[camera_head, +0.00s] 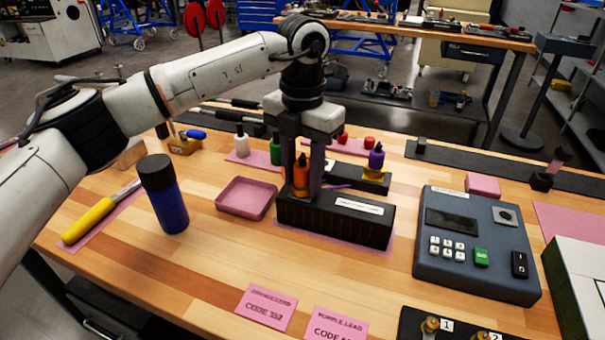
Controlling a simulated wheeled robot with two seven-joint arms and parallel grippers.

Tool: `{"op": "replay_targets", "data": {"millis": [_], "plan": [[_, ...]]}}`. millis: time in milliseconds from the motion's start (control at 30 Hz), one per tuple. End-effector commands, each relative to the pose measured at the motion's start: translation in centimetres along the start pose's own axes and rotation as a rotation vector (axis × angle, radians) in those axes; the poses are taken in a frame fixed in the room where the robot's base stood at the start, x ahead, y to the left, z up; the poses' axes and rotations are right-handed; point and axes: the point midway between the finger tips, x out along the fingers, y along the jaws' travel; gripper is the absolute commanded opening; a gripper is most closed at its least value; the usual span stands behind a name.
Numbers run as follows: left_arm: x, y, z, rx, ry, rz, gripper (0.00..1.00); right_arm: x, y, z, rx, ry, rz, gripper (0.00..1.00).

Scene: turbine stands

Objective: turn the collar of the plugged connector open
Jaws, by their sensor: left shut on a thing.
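My left gripper (301,190) points straight down with its two fingers on either side of an orange connector (301,174). It is shut on the connector, which stands upright at the left part of a long black block (345,228) with a white label. The fingers hide part of the connector's sides, so I cannot tell how its collar is turned. A purple connector (376,158) stands in a black and yellow holder (374,182) behind the block. My right gripper is not in view.
A pink tray (245,198), a blue bottle with black cap (163,195) and a yellow-handled tool (90,221) are to the left. A grey keypad box (477,245) stands right. Two pink code cards (266,306) lie in front. The wood between is clear.

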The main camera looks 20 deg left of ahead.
Motion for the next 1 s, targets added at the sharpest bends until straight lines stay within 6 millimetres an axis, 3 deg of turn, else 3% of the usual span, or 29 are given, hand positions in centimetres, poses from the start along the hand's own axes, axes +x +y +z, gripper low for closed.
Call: {"op": "replay_targets", "data": {"millis": [100,133,233,633,1000], "plan": [[-0.1,0.0,0.1,-0.001,-0.003,0.000,0.12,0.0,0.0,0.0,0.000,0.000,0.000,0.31],[-0.1,0.0,0.1,-0.001,-0.003,0.000,0.37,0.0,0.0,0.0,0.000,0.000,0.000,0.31],[-0.1,0.0,0.0,0.000,-0.002,0.000,0.53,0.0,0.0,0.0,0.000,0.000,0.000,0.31],[-0.9,0.0,0.1,0.001,-0.004,-0.001,0.53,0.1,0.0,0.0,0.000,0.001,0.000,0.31],[-7.8,0.0,0.1,-0.001,-0.004,0.000,0.53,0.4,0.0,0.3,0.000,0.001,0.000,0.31]]}}
